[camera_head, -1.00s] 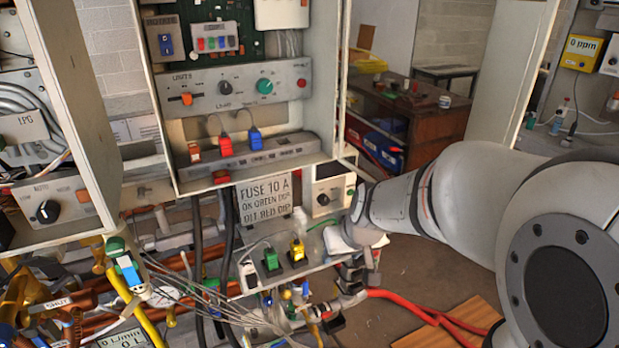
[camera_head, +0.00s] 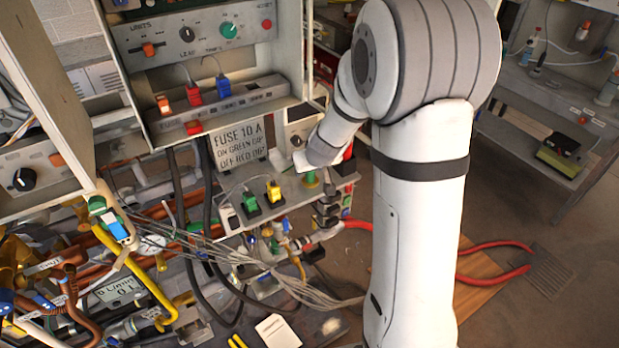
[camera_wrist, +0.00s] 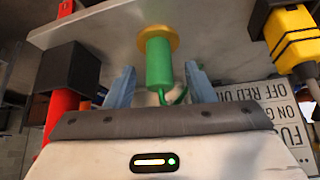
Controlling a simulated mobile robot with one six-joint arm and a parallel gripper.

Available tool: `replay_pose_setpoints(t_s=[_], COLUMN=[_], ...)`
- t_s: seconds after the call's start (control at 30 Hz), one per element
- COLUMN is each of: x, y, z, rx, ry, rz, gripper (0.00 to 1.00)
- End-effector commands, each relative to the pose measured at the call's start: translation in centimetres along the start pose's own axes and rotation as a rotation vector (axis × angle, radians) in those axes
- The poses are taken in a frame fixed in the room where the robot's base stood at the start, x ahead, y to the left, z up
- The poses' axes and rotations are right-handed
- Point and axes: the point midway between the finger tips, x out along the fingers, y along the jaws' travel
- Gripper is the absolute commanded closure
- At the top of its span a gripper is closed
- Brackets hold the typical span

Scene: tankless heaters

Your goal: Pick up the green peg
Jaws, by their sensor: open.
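The green peg (camera_wrist: 158,66) is a short cylinder with a yellow-gold collar. The collar meets a pale panel in the wrist view. My gripper (camera_wrist: 160,84) is open, with one blue-grey finger on each side of the peg. Gaps show between the peg and both fingers. In the head view the green peg (camera_head: 311,177) stands on a pale shelf (camera_head: 288,192), just below and right of my gripper (camera_head: 304,164). The fingers are hard to make out there.
A black block with a red cylinder (camera_wrist: 65,105) is close left of my gripper in the wrist view. Green (camera_head: 250,203) and yellow (camera_head: 273,191) plugs sit left along the shelf. The fuse sign (camera_head: 240,143) is behind. Red hoses (camera_head: 500,262) lie on the floor.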

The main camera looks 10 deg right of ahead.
Motion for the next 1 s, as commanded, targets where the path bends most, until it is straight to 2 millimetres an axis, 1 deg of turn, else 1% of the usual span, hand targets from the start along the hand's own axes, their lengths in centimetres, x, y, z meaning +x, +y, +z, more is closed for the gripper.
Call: replay_pose_setpoints(t_s=[0.07, 0.27, 0.37, 0.87, 0.9, 1.0], x=[0.49, 0.45, 0.44, 0.42, 0.42, 0.4], y=[0.01, 0.02, 0.03, 0.08, 0.08, 0.1], z=[0.0, -0.06, -0.05, -0.03, -0.03, -0.06], rx=[-0.001, -0.001, -0.001, 0.001, 0.001, 0.001], ry=[0.001, 0.001, 0.001, 0.001, 0.001, 0.001], rz=[0.0, 0.0, 0.0, 0.001, 0.001, 0.001], gripper=[0.51, 0.51, 0.57, 0.98, 1.0, 1.0])
